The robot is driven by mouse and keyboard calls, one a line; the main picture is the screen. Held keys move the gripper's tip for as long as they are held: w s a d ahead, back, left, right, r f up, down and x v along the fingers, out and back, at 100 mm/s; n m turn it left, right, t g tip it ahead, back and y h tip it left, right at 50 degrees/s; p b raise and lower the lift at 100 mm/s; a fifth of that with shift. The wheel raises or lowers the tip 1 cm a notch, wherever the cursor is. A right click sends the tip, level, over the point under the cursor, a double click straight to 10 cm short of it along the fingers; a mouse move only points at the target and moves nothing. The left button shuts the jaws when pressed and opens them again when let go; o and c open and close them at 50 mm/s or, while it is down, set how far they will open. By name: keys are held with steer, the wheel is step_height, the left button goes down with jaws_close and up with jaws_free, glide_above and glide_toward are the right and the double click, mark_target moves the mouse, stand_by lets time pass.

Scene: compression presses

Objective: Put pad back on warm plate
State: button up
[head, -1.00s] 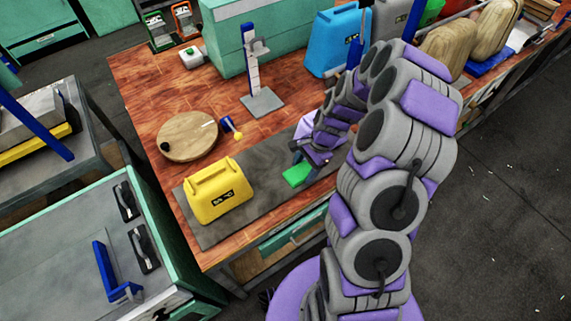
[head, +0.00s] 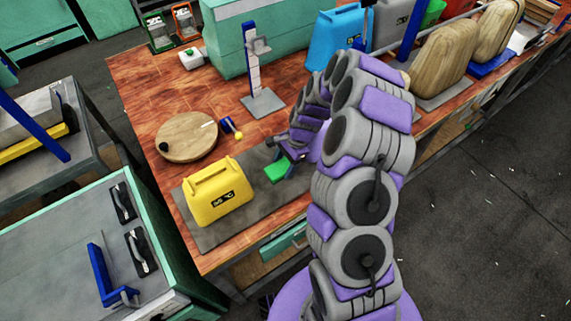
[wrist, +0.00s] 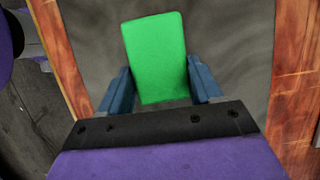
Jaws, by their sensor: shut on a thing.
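The pad is a green rectangle (head: 278,170); in the wrist view the green pad (wrist: 157,58) lies between my two blue-grey fingers. My gripper (head: 286,160) is shut on its near end, and it also shows in the wrist view (wrist: 160,88). The pad is over the grey mat (head: 203,236) on the wooden bench; I cannot tell whether it touches the mat. No plate is labelled as warm. A yellow block with a handle and a small dark display (head: 218,192) stands on the mat, left of the pad.
A round wooden board (head: 187,138) lies behind the yellow block. A blue-and-white stand (head: 262,85) rises behind my gripper. A blue block (head: 336,38) and wooden blocks (head: 443,60) stand farther right.

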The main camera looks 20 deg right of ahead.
steer(key=shift+a, duration=0.3)
steer(key=o, duration=1.1)
steer(key=shift+a, duration=0.25)
steer(key=shift+o, duration=0.8)
steer(key=shift+d, duration=0.2)
steer(key=shift+o, duration=0.3)
steer(key=shift+d, duration=0.65)
steer(key=shift+w+a+r, duration=0.1)
steer(key=shift+a+r, duration=0.1)
steer(key=shift+r, duration=0.45)
steer(key=s+p+v, duration=0.1)
steer(key=p+v, duration=0.2)
steer(key=v, duration=0.7)
steer(key=s+a+r+n, duration=0.6)
steer(key=s+r, duration=0.1)
steer(key=r, duration=0.4)
steer(key=s+r+n+h, duration=0.2)
steer(key=s+r+n, duration=0.1)
steer(key=s, duration=1)
steer(key=s+r+n+g+h, duration=0.1)
steer(key=s+r+n, duration=0.3)
steer(key=s, duration=1)
steer(key=shift+s+r+n+h, duration=0.2)
steer(key=shift+s+n+h, duration=0.1)
steer(key=shift+n+h, duration=0.35)
